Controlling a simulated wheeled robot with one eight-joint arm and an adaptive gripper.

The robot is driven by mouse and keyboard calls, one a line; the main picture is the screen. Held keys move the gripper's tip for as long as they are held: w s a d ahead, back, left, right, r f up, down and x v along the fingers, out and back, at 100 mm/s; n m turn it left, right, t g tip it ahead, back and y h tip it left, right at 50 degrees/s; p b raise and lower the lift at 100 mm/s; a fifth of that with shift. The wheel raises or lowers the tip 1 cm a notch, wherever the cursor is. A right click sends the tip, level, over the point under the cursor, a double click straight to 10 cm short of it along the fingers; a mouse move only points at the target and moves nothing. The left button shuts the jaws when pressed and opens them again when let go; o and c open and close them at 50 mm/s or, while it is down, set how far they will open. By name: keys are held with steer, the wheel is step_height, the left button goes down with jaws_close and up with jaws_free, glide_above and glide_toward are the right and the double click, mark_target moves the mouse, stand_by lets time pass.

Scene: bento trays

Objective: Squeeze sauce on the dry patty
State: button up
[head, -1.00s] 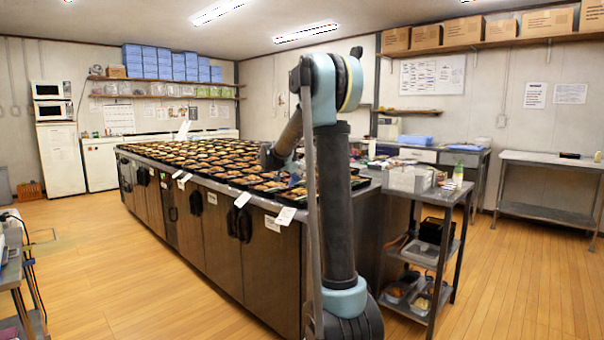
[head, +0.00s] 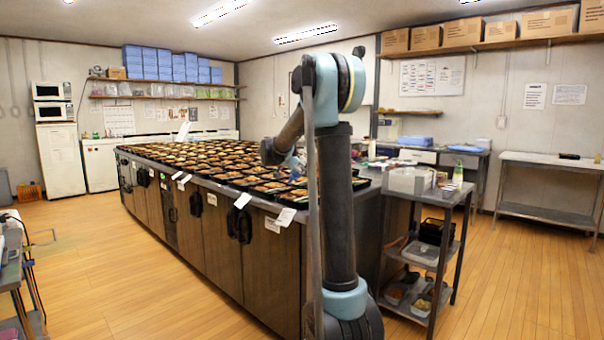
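Many black bento trays (head: 215,158) with browned food cover the long steel counter (head: 262,202). They are too small in the head view to tell which one holds a dry patty. My arm stands in front of the counter's near right end and reaches over the trays. My gripper is hidden behind my own arm links, so its fingers and anything in them do not show. A bottle with a green cap (head: 458,173) stands on the side cart at the right; I cannot tell if it is the sauce.
The steel side cart (head: 447,200) carries a white box (head: 405,181) on top and containers below. A steel table (head: 548,160) stands at the right wall. Wooden floor (head: 120,270) is clear at the left front.

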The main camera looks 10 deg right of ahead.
mark_target(302, 157)
steer(key=shift+r, duration=2.45)
steer(key=shift+d+r+m+y, duration=0.1)
steer(key=shift+r+m+y, duration=0.1)
steer(key=shift+m+y, duration=0.45)
steer(key=m+y, duration=0.1)
steer(key=y, duration=0.1)
steer(key=m+y, duration=0.1)
steer(key=y, duration=0.1)
steer(key=shift+r, duration=0.4)
steer(key=shift+r+m+y, duration=0.15)
steer(key=shift+m+y, duration=0.6)
steer(key=shift+y, duration=0.1)
